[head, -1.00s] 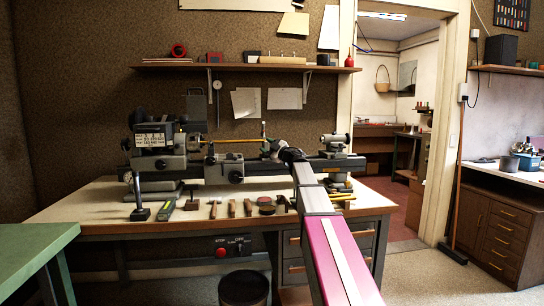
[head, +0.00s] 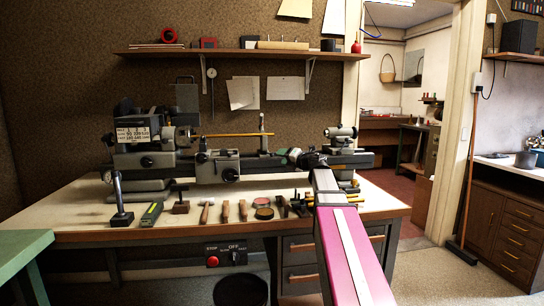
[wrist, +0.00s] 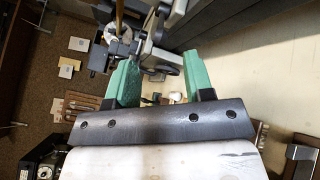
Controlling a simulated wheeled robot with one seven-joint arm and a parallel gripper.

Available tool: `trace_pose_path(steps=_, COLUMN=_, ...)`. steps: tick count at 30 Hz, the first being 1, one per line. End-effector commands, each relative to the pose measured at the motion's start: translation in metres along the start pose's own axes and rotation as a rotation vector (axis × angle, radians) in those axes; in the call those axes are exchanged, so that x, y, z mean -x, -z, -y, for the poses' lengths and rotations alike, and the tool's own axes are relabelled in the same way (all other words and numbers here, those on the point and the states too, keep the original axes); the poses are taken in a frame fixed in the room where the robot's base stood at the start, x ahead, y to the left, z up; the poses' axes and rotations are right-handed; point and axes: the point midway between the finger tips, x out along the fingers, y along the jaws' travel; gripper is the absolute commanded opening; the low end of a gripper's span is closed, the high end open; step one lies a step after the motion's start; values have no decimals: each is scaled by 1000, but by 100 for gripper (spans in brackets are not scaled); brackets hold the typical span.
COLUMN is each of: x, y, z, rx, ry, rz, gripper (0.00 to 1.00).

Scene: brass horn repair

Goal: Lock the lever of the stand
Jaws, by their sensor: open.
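An upright stand (head: 262,133) on the lathe bed carries the right end of a brass rod (head: 232,135). In the wrist view the rod (wrist: 119,16) runs into a dark grey fixture (wrist: 122,50), seemingly this stand. A grey arm-like part with a rounded end (wrist: 165,60) lies just beyond my fingertips; I cannot tell whether it is the lever or how it is set. My gripper (head: 290,155) is just right of the stand in the head view. In the wrist view its green fingers (wrist: 162,76) are open, with nothing visibly held between them.
The lathe headstock (head: 145,140) is at the left, the tailstock (head: 340,145) at the right behind my arm. Several hand tools, including a hammer (head: 205,212), lie along the front of the bench (head: 95,225). A green table (head: 22,243) stands at left.

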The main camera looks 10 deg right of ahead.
Motion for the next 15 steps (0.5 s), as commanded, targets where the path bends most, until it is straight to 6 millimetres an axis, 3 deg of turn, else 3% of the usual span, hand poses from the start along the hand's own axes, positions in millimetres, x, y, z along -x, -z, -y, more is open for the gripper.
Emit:
trace_pose_path(steps=6, x=-42, y=-2, z=0, rx=-1, ry=-1, rz=-2, gripper=48)
trace_pose_path(steps=15, x=-71, y=-1, z=0, rx=-2, ry=-1, rz=0, gripper=48)
